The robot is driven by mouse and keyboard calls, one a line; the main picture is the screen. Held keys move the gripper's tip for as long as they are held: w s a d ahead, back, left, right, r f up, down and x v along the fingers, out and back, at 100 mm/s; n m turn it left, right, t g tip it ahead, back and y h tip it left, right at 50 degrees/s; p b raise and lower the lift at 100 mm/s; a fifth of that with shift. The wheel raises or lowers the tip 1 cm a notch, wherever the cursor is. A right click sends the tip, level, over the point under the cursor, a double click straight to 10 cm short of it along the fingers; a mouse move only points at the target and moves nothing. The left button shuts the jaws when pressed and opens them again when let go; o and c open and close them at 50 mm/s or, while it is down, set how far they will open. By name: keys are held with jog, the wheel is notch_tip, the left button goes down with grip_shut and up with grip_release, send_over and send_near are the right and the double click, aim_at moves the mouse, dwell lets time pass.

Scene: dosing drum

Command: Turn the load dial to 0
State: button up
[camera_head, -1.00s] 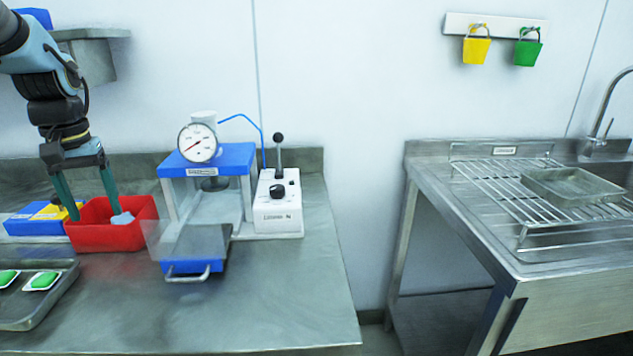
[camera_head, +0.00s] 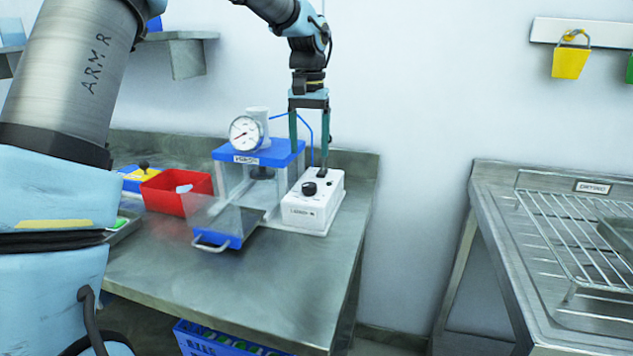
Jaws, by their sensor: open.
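The load dial (camera_head: 309,188) is a small black knob on top of a white control box (camera_head: 312,213) with a dark printed label on its front. Its pointer setting is too small to read. My gripper (camera_head: 308,165) points down with its two green fingers apart and empty. It is over the back part of the box, behind and above the dial in the picture. The box's upright lever is mostly hidden by the right finger; I cannot tell whether they touch.
A red bin (camera_head: 176,200) is farther left. A blue crate (camera_head: 205,342) is below the bench. Bare bench top (camera_head: 270,290) lies in front.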

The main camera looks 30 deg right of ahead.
aim_at(309, 185)
notch_tip(309, 185, down, 10)
jog(key=shift+r+p, duration=0.2)
jog(key=shift+p, duration=0.6)
grip_shut()
